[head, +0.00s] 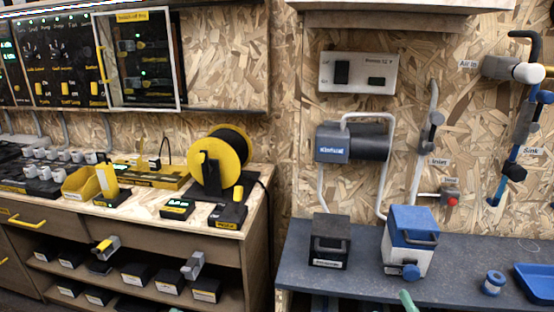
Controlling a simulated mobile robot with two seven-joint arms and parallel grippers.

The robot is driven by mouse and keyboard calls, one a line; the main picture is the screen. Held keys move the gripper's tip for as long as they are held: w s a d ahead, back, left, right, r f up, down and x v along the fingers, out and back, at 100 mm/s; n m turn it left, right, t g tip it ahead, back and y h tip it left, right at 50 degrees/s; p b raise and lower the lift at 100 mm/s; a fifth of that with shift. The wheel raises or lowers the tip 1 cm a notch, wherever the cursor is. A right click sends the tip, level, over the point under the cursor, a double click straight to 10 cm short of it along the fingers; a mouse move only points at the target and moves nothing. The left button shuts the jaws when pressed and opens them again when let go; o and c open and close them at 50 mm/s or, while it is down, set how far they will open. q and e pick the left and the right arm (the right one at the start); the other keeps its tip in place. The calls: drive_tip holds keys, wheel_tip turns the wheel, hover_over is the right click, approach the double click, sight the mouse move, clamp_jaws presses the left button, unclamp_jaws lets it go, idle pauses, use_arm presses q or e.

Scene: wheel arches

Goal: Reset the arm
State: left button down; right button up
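Neither of my grippers can be made out in the head view, and no arm of mine is clearly seen. A pale green rounded piece (408,300) pokes up at the bottom edge in front of the right bench; most of it is cut off, and I cannot tell what it is.
The blue-grey bench (345,240) holds a black box (329,241), a blue-and-white box (410,238), a blue spool (493,283) and a blue tray (535,282). A yellow cable reel (222,160) stands on the left wooden bench (150,205). Pipes (422,150) run up the wall.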

drive_tip(key=s+a+r+m+y+p, duration=0.3)
drive_tip(key=s+a+r+m+y, duration=0.25)
drive_tip(key=a+r, duration=0.3)
use_arm(q)
drive_tip(key=s+a+f+n+g+y+p, duration=0.3)
drive_tip(key=s+f+n+g+y+p, duration=0.2)
drive_tip(key=p, duration=1.6)
drive_tip(key=s+f+g, duration=0.3)
drive_tip(key=f+g, duration=0.3)
drive_tip(key=shift+s, duration=0.2)
use_arm(e)
drive_tip(key=s+d+f+m+g+h, duration=0.2)
drive_tip(key=s+f+m+g+h, duration=0.2)
drive_tip(key=s+f+g, duration=0.4)
wheel_tip(320, 180, down, 4)
drive_tip(key=shift+s+d+r+m+g, duration=0.1)
drive_tip(key=shift+s+d+m+g, duration=0.25)
drive_tip(key=shift+g, duration=0.75)
drive_tip(key=shift+w+a, duration=0.1)
